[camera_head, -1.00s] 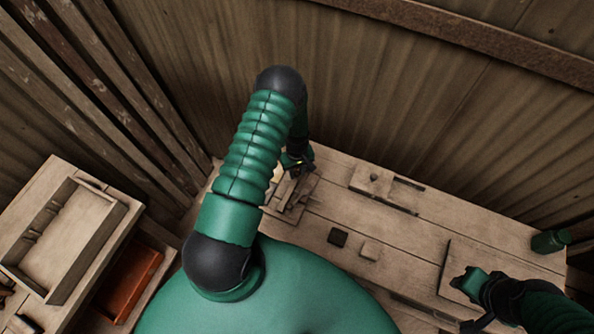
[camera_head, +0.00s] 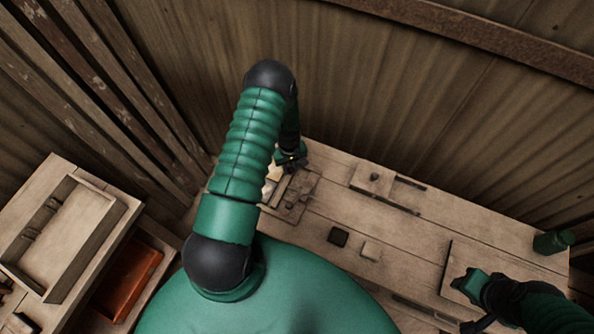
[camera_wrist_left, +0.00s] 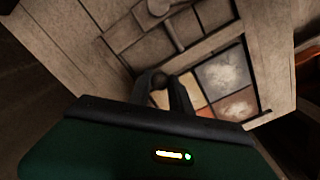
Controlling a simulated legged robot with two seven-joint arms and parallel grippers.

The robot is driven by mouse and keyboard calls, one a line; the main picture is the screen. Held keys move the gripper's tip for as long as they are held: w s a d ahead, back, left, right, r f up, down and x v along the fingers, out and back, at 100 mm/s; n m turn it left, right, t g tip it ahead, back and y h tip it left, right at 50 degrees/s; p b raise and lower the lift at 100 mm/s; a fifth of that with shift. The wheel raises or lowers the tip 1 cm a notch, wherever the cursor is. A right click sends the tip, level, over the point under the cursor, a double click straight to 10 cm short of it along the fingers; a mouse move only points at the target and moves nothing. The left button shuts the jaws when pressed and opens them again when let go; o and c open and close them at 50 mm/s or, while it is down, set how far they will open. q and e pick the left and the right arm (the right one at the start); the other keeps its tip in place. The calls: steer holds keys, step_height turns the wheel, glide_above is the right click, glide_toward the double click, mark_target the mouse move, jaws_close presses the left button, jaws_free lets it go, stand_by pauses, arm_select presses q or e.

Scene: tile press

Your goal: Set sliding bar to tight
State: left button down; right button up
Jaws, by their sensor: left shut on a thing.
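The tile press (camera_head: 312,187), a wooden frame, lies on the left end of the bench, partly hidden by my left arm. In the left wrist view the frame (camera_wrist_left: 268,45) holds pale and reddish-brown tiles (camera_wrist_left: 222,72). A wooden sliding bar (camera_wrist_left: 205,48) crosses it beside the tiles. My left gripper (camera_head: 291,160) is at the far side of the press. In the left wrist view its fingers (camera_wrist_left: 162,84) are shut around a small dark knob (camera_wrist_left: 160,81) at the bar's near end. My right gripper (camera_head: 468,284) is over a board at the right; its fingers are unclear.
The bench (camera_head: 330,205) also bears a dark square block (camera_head: 338,236), a pale block (camera_head: 371,250) and a wooden fixture (camera_head: 375,184). A green cup (camera_head: 552,242) stands at the right end. A wooden tray (camera_head: 118,212) is at the left. A plank wall closes the back.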

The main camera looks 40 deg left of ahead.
arm_select(q)
steer(key=shift+a, duration=0.75)
steer(key=c, duration=1.2)
jaws_free()
steer(key=shift+o, duration=0.2)
steer(key=shift+r, duration=0.1)
step_height(320, 180, up, 16)
steer(key=b, duration=0.3)
steer(key=shift+r+b, duration=0.25)
steer(key=shift+b, duration=0.05)
